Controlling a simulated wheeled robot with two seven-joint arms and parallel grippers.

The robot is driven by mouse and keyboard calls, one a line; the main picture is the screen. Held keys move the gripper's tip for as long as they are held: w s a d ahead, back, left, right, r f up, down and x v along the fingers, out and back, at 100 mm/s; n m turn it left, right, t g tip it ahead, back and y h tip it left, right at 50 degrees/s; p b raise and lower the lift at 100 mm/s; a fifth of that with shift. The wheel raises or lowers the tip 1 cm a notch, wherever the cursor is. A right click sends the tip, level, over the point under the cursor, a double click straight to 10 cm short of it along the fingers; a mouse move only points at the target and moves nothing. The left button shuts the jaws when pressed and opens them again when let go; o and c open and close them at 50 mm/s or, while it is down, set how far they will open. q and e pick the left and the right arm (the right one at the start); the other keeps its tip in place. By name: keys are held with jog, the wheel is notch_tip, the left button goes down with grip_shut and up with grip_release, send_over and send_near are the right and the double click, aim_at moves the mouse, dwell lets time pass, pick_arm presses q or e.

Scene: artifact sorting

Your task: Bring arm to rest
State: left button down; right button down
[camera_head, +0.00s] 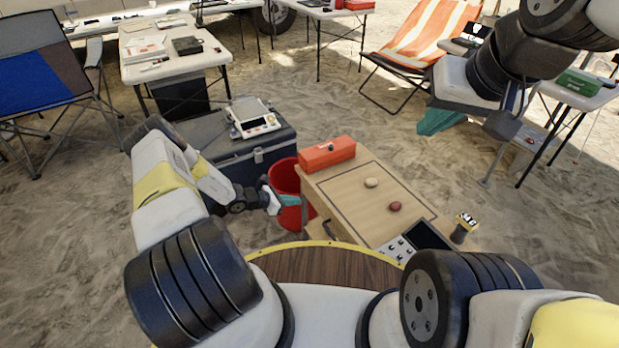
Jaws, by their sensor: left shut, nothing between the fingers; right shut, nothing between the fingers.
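My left arm comes in from the left, and its gripper (274,196) is low beside the red bucket (291,179). The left gripper is shut and empty, its teal tip in front of the bucket's wall. My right arm is raised at the upper right, partly out of frame. The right gripper (437,121) shows as a teal piece below the white link, shut and empty, above the sand in front of the striped chair. A pale stone (371,183) and a reddish stone (395,206) lie apart on the wooden work table (345,205).
A red-orange box (327,154) sits at the table's back edge. A scale (253,118) stands on a dark case (215,147) behind the bucket. The striped chair (424,40) and side tables stand farther back. Sand lies open at right.

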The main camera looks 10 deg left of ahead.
pick_arm(q)
jog(key=v, duration=0.6)
jog(key=s+d+r+m+g+y, duration=0.1)
jog(key=s+d+r+m+g, duration=0.15)
jog(key=r+m, duration=1.05)
jog(key=s+d+r+m+g+y, duration=0.2)
jog(key=s+d+r+m, duration=0.1)
jog(key=r, duration=2)
jog(key=s+r+m+t+y, duration=0.2)
jog(key=s+r+m, duration=0.3)
jog(key=s+r, duration=0.3)
jog(key=s+a+r+m+t+y, duration=0.1)
jog(key=s+r+m, duration=0.3)
jog(key=s+r, duration=0.5)
jog(key=s+y, duration=0.1)
jog(key=s, duration=0.5)
jog(key=shift+s+a+r+m+t, duration=0.2)
jog(key=shift+a+m+t, duration=0.1)
jog(key=shift+m+t, duration=0.1)
